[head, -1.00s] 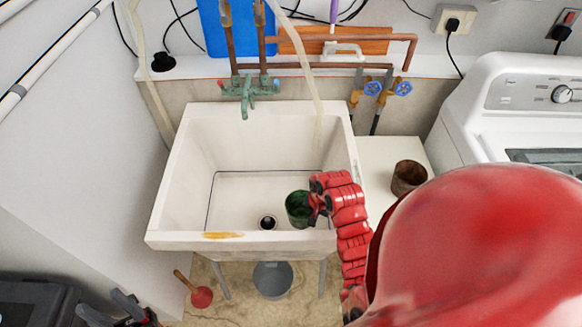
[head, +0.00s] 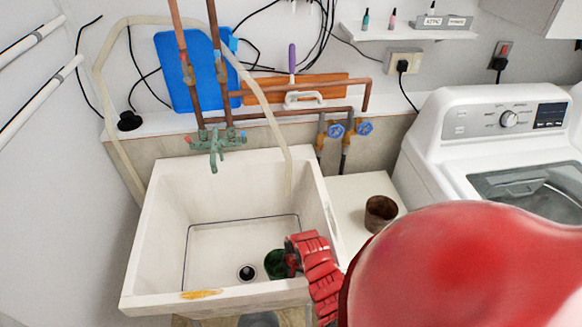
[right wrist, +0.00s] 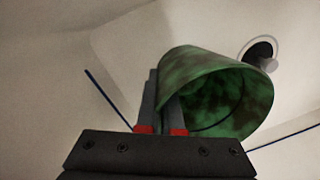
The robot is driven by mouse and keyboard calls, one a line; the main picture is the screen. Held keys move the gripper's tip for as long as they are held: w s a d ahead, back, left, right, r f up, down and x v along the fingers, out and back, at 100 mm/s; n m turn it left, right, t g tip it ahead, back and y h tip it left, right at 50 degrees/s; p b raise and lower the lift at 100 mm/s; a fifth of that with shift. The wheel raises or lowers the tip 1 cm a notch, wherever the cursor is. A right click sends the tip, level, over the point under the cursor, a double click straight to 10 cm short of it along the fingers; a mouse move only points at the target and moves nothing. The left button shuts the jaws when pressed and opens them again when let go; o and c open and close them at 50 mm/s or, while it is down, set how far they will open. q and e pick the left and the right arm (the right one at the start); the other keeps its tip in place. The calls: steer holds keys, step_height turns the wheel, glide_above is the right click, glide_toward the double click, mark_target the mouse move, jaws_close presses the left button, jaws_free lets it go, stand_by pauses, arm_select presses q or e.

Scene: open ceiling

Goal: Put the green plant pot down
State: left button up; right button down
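The green plant pot (head: 276,265) is inside the white sink (head: 165,225), near its front right. My right gripper (head: 291,256) reaches over the sink's right side and holds the pot. In the right wrist view the two fingers (right wrist: 163,105) are close together on the wall of the mottled green pot (right wrist: 205,85), whose open mouth faces the camera. I cannot tell whether the pot's base touches the sink floor. My left gripper is out of view.
The drain hole (head: 247,273) lies just left of the pot. A rusty brown pot (head: 380,212) stands on the white surface right of the sink, beside a washing machine (head: 455,150). A green tap (head: 214,142) and a hose overhang the back. The sink's left side is clear.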

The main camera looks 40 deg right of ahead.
steer(key=shift+f, duration=0.2)
steer(key=c, duration=1.1)
jaws_free()
steer(key=shift+r, duration=0.1)
steer(key=shift+r, duration=0.15)
steer(key=r, duration=0.4)
steer(key=r+b, duration=0.1)
steer(key=r, duration=0.3)
steer(key=s+r+b, duration=0.1)
steer(key=r, duration=0.3)
steer(key=shift+s+d, duration=0.1)
steer(key=shift+d, duration=0.25)
